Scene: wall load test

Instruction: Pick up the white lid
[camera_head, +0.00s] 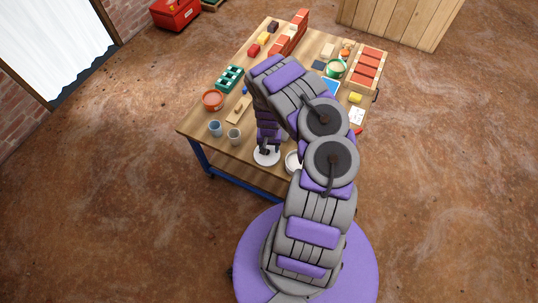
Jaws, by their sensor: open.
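The white lid (267,159) lies near the front edge of the wooden workbench (196,126). My gripper (266,149) points down right over the lid, with its dark fingertips at or just above it. The jaws are open. From this view I cannot tell whether the fingers touch the lid. Part of the lid's far side is hidden behind my gripper.
A white round container (291,162) stands right of the lid, partly hidden by my arm. Grey cups (234,135) and an orange bowl (212,100) stand to the left. A green crate (228,79), bricks (288,40) and a brick tray (369,67) lie farther back.

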